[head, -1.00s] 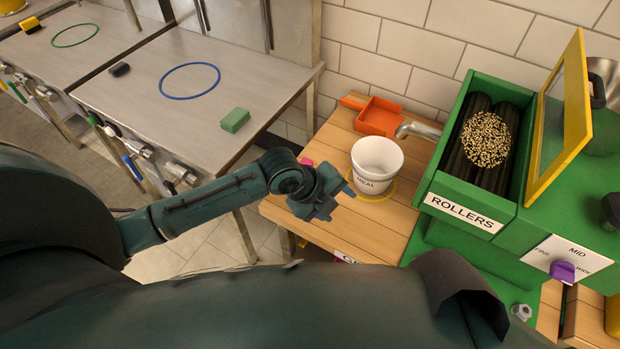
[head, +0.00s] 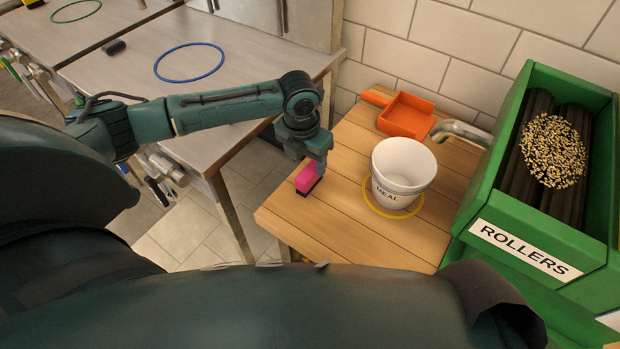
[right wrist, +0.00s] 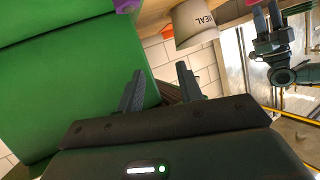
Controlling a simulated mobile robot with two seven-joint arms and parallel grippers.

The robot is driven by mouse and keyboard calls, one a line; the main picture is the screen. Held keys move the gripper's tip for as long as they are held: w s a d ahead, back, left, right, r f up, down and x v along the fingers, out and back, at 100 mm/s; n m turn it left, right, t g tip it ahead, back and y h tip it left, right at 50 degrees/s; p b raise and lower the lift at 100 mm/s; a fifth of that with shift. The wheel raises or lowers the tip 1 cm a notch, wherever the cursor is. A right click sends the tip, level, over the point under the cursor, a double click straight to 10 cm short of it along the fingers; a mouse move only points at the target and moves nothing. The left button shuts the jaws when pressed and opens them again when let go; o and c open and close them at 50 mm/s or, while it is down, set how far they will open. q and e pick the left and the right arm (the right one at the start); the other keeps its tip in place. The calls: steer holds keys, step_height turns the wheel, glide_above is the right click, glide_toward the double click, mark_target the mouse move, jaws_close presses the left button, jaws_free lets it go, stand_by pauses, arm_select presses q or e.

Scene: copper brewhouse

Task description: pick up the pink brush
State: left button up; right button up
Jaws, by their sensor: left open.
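The pink brush (head: 306,181), a small pink block with a dark underside, is at the left part of the wooden bench in the head view. My left gripper (head: 315,168) points down right over it, jaws open; its near finger overlaps the brush's upper end. I cannot tell whether the fingers touch it. In the right wrist view my left gripper (right wrist: 258,18) shows at the top right. My right gripper (right wrist: 159,80) is open and empty there, in front of the green mill; it is outside the head view.
A white MEAL bucket (head: 403,168) stands on a yellow ring (head: 370,204) right of the brush. Behind are an orange dustpan (head: 407,116) and a metal spout (head: 462,132). The green mill (head: 590,285) blocks the right. A floor gap separates the wooden bench (head: 345,232) from the steel table (head: 140,88).

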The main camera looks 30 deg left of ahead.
mark_target(309, 170)
arm_select(q)
steer(key=f, duration=0.4)
steer(key=f+b, duration=0.1)
steer(key=f, duration=0.1)
steer(key=shift+w+d, duration=0.2)
steer(key=shift+d, duration=0.1)
steer(key=shift+c, duration=0.5)
steer(key=c, duration=1)
step_height(309, 170, up, 10)
steer(key=shift+r+p, duration=0.1)
steer(key=shift+p, duration=0.8)
steer(key=o, duration=0.5)
steer(key=c, duration=0.4)
